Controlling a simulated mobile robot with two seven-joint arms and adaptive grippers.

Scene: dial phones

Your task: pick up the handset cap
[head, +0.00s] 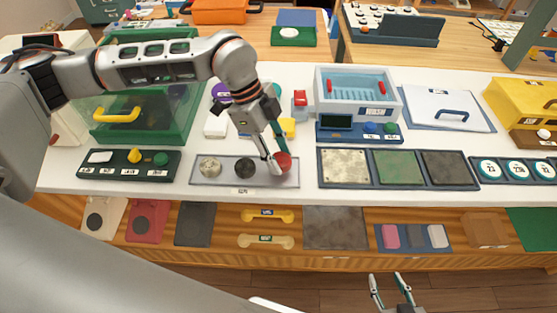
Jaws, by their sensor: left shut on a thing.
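A grey tray (220,180) on the white counter holds round caps: a silver cap (209,166), a black cap (245,168) and a red cap (283,163) at its right end. My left gripper (278,163) reaches down to the tray and is shut on the red cap, partly covering it. I cannot tell whether the cap is clear of the tray. My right gripper (391,283) is at the bottom of the view, in front of the shelf, with its fingers apart and empty.
A dark panel with several buttons (130,164) stands left of the tray. A three-square board (393,167) lies to its right. Behind are a blue bin (357,87) and a green clear-lidded box (145,90). The shelf below holds two yellow handsets (267,215).

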